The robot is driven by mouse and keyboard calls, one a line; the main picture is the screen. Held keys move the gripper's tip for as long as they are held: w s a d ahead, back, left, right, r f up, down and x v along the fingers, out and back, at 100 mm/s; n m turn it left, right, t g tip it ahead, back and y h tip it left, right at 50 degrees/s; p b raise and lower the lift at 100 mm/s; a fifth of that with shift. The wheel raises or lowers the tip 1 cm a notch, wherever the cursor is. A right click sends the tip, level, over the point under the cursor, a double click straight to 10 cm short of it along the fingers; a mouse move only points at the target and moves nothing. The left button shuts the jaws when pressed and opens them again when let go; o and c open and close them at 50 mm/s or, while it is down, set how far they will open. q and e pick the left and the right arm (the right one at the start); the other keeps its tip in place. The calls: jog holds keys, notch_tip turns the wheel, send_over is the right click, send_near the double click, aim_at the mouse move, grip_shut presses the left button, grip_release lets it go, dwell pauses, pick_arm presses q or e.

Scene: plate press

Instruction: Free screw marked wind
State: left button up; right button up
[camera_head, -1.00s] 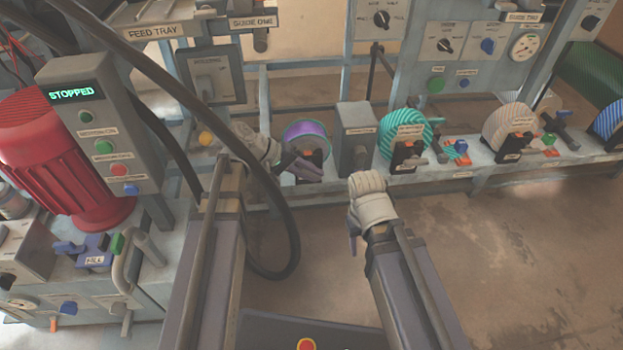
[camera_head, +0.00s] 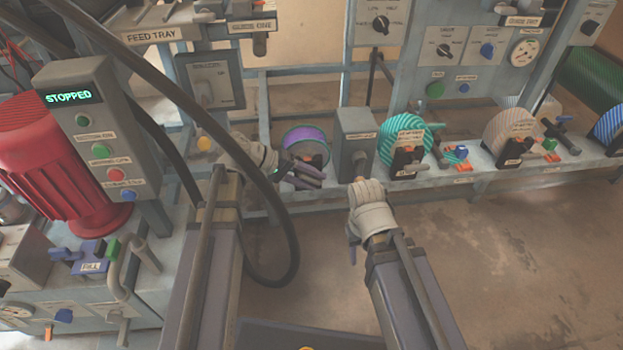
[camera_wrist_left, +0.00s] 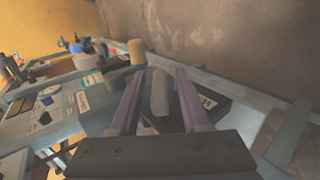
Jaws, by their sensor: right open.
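No label reading "wind" is legible in these frames. My left gripper (camera_head: 303,176) is at the front of a purple-rimmed disc (camera_head: 304,134) on the low rail. In the left wrist view, its two fingers (camera_wrist_left: 160,95) stand apart, with a grey rounded handle (camera_wrist_left: 160,92) between them and gaps showing on both sides. A dark labelled block (camera_wrist_left: 214,103) is beside the right finger. My right gripper (camera_head: 353,252) hangs in front of the rail near a grey box (camera_head: 354,132). Its fingers are mostly hidden behind its wrist.
A teal-striped disc (camera_head: 404,134), a beige disc (camera_head: 511,134) and a blue disc (camera_head: 612,122) stand along the rail. A black hose (camera_head: 292,240) loops across my left arm. A red motor (camera_head: 50,165) and a STOPPED display (camera_head: 69,97) are at left. Floor at right is clear.

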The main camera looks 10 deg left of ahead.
aim_at(312, 177)
pick_arm(q)
jog(key=shift+r, duration=0.1)
pick_arm(e)
jog(key=shift+r, duration=0.1)
pick_arm(q)
notch_tip(312, 177, up, 10)
jog(key=p, duration=1)
pick_arm(e)
notch_tip(312, 177, up, 10)
